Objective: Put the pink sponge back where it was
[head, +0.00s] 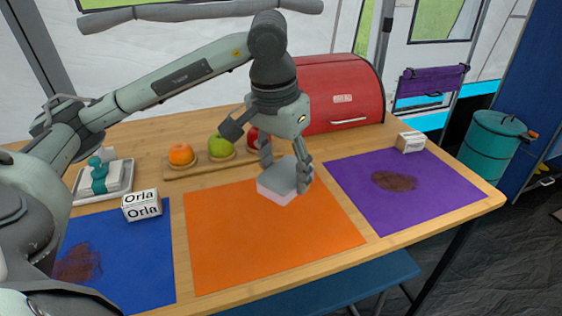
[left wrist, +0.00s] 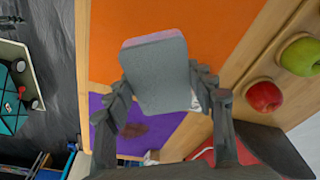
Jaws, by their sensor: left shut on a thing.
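The sponge (head: 275,188) has a grey upper layer and a pink lower layer. My left gripper (head: 286,170) is shut on it from above, with a finger on either side. The sponge is over the back right part of the orange mat (head: 235,240); whether it touches the mat is hard to tell. In the left wrist view the sponge (left wrist: 157,75) sits between the fingers, its grey face toward the camera and a pink edge at the top. My right gripper is in neither view.
A blue mat (head: 135,260) and a purple mat (head: 440,185) bear brown stains. A white Orla box (head: 142,206), a tray (head: 118,190), fruit on a wooden board (head: 200,168), a red bread box (head: 340,95) and a small white box (head: 410,142) stand around. The orange mat's front is clear.

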